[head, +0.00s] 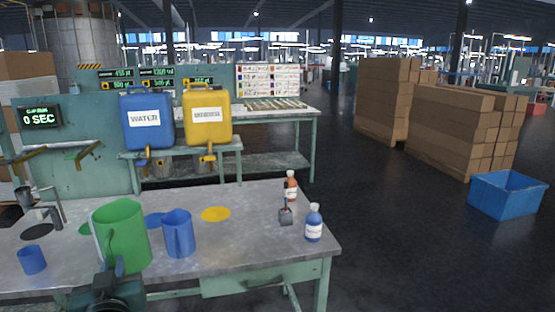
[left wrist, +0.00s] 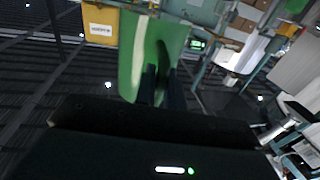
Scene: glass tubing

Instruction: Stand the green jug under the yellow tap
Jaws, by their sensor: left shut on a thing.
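The green jug (head: 122,232) is large and near, appearing upright over the left part of the front table in the head view. My left gripper (head: 113,268) is shut on it from the near side; the fingers are partly hidden behind my wrist. In the left wrist view the jug (left wrist: 138,58) stands tilted in the picture between the dark fingers (left wrist: 158,85). I cannot tell whether its base touches the table. The yellow tap (head: 208,157) hangs under the yellow container (head: 207,118) on the back bench, well beyond the jug. My right gripper is not in view.
A blue jug (head: 179,234) stands just right of the green jug. A small blue mug (head: 32,260), a blue bottle (head: 314,224) and an orange bottle (head: 291,187) stand on the table (head: 255,225). A blue container (head: 147,120) stands left of the yellow one.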

